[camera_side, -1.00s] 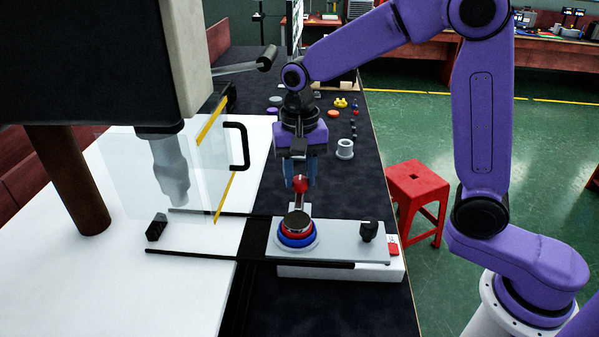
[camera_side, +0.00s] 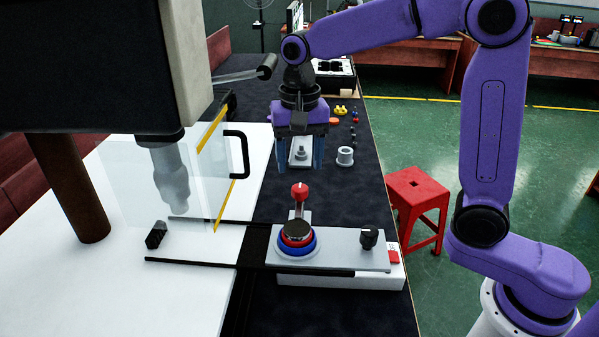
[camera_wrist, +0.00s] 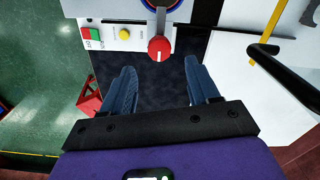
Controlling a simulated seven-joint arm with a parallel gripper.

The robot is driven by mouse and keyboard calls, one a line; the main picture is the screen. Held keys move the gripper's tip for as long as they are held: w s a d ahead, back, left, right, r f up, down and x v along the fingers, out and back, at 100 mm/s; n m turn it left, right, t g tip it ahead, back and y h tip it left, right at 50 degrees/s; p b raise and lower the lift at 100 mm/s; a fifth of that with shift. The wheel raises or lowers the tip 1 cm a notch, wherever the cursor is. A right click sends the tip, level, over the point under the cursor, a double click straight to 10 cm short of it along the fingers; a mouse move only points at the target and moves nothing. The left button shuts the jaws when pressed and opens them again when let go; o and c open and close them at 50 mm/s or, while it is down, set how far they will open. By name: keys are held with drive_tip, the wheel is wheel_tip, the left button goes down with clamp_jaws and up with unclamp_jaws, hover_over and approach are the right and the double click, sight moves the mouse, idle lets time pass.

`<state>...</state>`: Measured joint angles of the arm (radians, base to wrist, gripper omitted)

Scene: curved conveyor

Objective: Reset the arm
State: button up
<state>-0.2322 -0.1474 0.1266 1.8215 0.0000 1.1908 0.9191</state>
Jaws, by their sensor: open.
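My gripper (camera_side: 298,158) is open and empty. In the side view it hangs pointing down above the dark table, behind and higher than the red knob (camera_side: 299,191). In the wrist view its two blue fingers (camera_wrist: 158,90) are spread wide with bare dark table between them. The red knob also shows in the wrist view (camera_wrist: 159,49), just beyond the fingertips and apart from them. The knob is on the grey fixture plate (camera_side: 345,247), which carries a red and blue ringed stack with a dark top (camera_side: 297,235).
A clear guard with a black handle (camera_side: 237,153) and a machine head stand at left. A black knob (camera_side: 368,237) is on the plate's right. A grey ring part (camera_side: 345,156) and small coloured pieces lie behind. A red stool (camera_side: 417,208) stands right of the table.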

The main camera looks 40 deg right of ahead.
drive_tip(key=shift+r, duration=1)
drive_tip(key=shift+s+f+n, duration=0.2)
drive_tip(key=shift+s+n, duration=0.3)
drive_tip(key=shift+s, duration=0.05)
drive_tip(key=s+d+f+n, duration=0.2)
drive_tip(key=s+d+n, duration=0.1)
drive_tip(key=s+n, duration=0.3)
drive_tip(key=s+d+f+n, duration=0.3)
drive_tip(key=s+n, duration=0.3)
drive_tip(key=s, duration=0.5)
drive_tip(key=s+d+f+n, duration=0.2)
drive_tip(key=s+n, duration=0.3)
drive_tip(key=s, duration=0.3)
drive_tip(key=shift+s+d+f+n, duration=0.35)
drive_tip(key=shift+d+f+n, duration=0.05)
drive_tip(key=shift+d, duration=0.5)
